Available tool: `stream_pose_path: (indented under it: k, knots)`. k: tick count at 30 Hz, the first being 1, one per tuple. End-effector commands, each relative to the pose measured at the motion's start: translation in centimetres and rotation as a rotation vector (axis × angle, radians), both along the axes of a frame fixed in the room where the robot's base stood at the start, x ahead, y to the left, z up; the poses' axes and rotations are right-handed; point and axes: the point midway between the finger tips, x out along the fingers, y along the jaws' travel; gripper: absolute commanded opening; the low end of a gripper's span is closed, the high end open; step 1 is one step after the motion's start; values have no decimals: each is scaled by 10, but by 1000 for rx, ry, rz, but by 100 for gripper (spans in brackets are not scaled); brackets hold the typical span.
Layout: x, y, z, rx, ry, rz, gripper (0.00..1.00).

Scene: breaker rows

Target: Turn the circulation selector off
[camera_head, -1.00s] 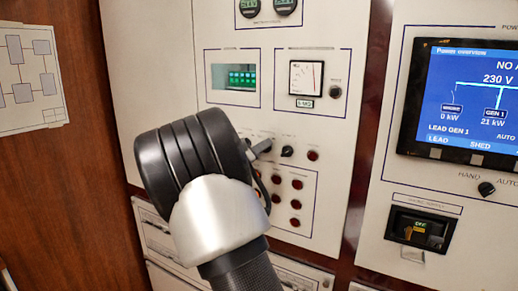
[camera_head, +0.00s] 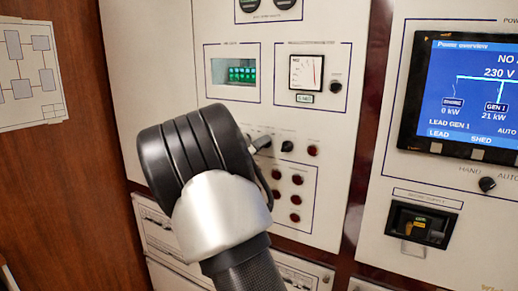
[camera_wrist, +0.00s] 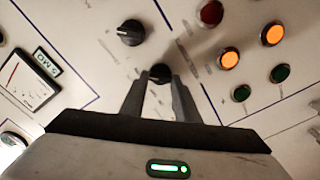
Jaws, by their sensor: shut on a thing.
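In the wrist view, my gripper (camera_wrist: 160,95) reaches the white panel with its two fingers on either side of a small black rotary knob (camera_wrist: 160,72), shut on it. The knob's pointer and label are too hidden to read, so I cannot tell its position. A second black rotary knob (camera_wrist: 131,32) is free, up and to the left. In the head view, my arm's wrist covers much of the lower panel. A grey fingertip of my gripper (camera_head: 262,142) shows beside the free black knob (camera_head: 287,146).
A meter (camera_wrist: 28,80) is left. The head view shows a blue power screen (camera_head: 470,95) and a selector knob (camera_head: 487,184) at right.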

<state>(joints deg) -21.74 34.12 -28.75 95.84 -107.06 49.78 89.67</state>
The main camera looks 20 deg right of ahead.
Motion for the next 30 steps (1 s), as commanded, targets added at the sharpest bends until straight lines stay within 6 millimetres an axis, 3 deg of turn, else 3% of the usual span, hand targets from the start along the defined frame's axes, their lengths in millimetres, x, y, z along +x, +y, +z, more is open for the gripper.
stream_pose_path:
  k: [30]
  knots:
    - [1, 1, -4, -556, 710, 1, 6]
